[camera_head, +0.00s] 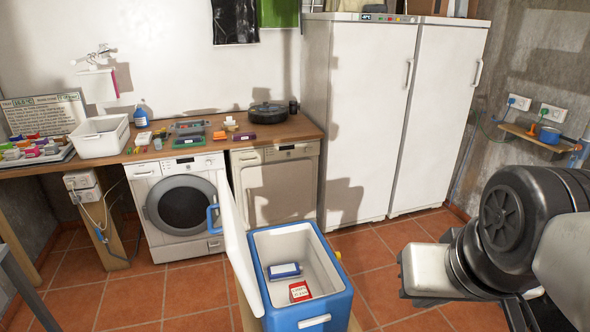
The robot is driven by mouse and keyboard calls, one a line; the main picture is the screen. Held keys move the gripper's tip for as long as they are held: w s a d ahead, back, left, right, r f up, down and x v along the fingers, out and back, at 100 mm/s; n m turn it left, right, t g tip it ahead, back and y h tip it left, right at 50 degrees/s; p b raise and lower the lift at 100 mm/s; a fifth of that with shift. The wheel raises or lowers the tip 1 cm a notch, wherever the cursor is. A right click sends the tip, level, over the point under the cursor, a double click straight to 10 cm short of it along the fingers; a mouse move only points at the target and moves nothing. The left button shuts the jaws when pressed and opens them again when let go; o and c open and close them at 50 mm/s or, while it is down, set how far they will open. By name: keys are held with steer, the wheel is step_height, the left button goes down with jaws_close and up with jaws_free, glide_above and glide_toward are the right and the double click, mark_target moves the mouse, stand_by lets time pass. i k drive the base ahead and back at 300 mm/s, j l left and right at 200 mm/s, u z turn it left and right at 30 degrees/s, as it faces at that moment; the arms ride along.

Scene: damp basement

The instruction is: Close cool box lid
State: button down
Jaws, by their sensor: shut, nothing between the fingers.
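A blue cool box (340,306) with a white inside stands at the bottom middle. Its white lid (238,255) is open, standing up steeply along the box's left side. Inside the box lie a blue and white pack (284,270) and a red and white pack (299,291). The box's opening is uncovered. My arm shows at the right, dark and light grey, apart from the box. I cannot make out my gripper's fingers in this view.
A wooden counter (290,128) with a white tub (100,137) and small goods runs along the back, above a washing machine (180,205) and a second appliance (277,187). Tall white cabinets (365,110) stand behind right. Tiled floor (385,240) is clear right of the box.

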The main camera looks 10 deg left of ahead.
mark_target(237, 250)
steer(key=j, duration=0.55)
steer(key=i+j+u, duration=0.1)
steer(key=j, duration=0.45)
steer(key=i+j, duration=0.1)
steer(key=j, duration=0.45)
steer(key=i+j, duration=0.1)
steer(key=j, duration=0.45)
steer(key=u, duration=0.05)
